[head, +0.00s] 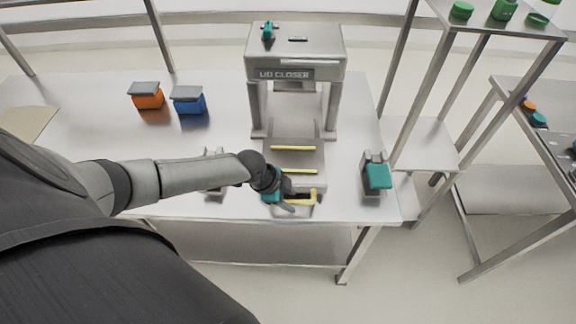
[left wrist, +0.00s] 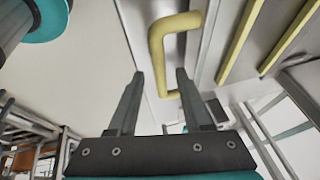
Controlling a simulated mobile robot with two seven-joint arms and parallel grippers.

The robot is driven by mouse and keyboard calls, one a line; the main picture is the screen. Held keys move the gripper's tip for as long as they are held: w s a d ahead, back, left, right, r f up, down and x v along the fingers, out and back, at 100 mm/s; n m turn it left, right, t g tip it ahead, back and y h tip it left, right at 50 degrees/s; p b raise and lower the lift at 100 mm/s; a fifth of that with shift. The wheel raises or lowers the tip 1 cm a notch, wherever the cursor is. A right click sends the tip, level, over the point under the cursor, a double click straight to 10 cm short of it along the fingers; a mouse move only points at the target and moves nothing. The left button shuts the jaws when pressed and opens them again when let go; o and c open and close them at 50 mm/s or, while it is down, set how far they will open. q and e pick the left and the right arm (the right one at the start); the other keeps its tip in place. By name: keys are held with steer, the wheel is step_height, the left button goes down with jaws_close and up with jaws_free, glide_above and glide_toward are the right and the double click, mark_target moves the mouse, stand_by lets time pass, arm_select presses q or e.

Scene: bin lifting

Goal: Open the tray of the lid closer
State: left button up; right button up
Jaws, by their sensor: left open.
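The lid closer (head: 286,73) is a grey machine with its name on the front, standing on the table. Its tray (head: 293,182) is low at the front, with a yellow handle (head: 313,198) on its front side. The handle also shows large in the left wrist view (left wrist: 158,50). My left gripper (head: 290,200) is at the tray's front, just left of the handle. In the left wrist view my left gripper (left wrist: 160,75) is open, and part of the handle shows between its fingertips. I cannot tell whether they touch. My right gripper is not in view.
Yellow strips (head: 294,149) mark the machine's base behind the tray. An orange bin (head: 147,97) and a blue bin (head: 189,102), both with grey lids, stand at the back left. A grey and teal device (head: 376,176) stands right of the machine. Shelves (head: 470,22) are farther right.

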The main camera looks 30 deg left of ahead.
arm_select(q)
steer(key=shift+r, duration=0.1)
steer(key=shift+s+a+r, duration=0.1)
steer(key=shift+s+r, duration=0.05)
steer(key=shift+r, duration=0.15)
steer(key=p+v, duration=0.2)
steer(key=v, duration=1.2)
steer(key=shift+r, duration=0.15)
